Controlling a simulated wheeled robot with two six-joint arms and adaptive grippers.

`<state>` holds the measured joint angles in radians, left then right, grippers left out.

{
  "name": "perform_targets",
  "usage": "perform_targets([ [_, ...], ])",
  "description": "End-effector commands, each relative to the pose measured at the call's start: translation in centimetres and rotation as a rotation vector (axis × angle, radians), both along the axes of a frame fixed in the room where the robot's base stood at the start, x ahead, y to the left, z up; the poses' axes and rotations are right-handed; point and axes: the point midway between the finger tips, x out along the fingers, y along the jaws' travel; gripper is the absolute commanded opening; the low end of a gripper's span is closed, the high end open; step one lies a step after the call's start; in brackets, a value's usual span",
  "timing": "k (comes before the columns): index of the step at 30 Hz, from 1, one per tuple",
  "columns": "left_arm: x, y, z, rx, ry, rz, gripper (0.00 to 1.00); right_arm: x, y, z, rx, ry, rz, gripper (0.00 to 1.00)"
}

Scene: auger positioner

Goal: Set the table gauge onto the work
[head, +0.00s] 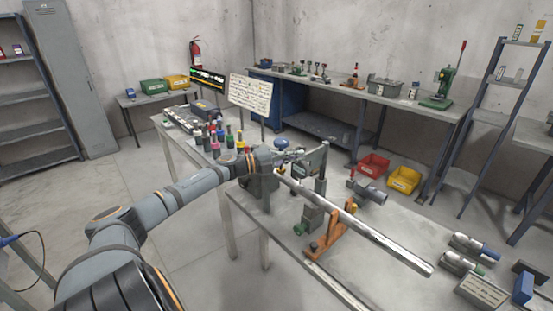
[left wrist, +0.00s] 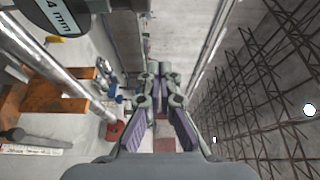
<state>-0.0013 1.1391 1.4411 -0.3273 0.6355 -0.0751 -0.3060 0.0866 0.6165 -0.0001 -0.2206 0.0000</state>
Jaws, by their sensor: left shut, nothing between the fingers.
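My left gripper (head: 292,158) is over the bench, close to the grey block (head: 262,188) at one end of a long metal bar (head: 365,228). In the left wrist view its fingers (left wrist: 160,80) are together and empty. The bar rests across an orange stand (head: 328,238). A dark rounded plate marked "4 mm" (left wrist: 58,15) shows at the top left of the left wrist view, apart from the fingers. It may belong to the gauge, but I cannot tell. I cannot single out the table gauge in the head view. My right gripper is out of view.
Several coloured bottles (head: 215,137) and a sign board (head: 250,93) stand further back on the bench. Metal cylinders (head: 470,250) and a small plaque (head: 482,291) lie at the right. Red (head: 374,165) and yellow (head: 404,180) bins sit beyond the bench.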

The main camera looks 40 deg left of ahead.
Motion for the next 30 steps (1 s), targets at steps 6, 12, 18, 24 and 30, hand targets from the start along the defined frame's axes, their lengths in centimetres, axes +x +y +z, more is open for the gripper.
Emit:
perform_targets([
  [6, -2.6, 3.2, 0.0, 0.003, 0.012, 0.001, 0.0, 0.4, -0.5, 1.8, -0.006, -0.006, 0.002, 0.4],
  [12, -4.5, 5.4, -0.1, 0.002, 0.005, 0.0, 0.0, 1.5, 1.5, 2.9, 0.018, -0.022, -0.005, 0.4],
  [18, -4.9, 5.9, -0.3, 0.0, 0.001, -0.002, 0.0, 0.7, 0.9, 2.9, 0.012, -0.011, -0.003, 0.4],
  [24, -4.9, 5.9, -0.3, -0.001, 0.0, -0.002, 0.0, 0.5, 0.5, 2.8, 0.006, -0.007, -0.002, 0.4],
  [30, -5.1, 7.4, -2.6, -0.042, 0.032, 0.066, 0.0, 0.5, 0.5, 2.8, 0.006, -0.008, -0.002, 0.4],
])
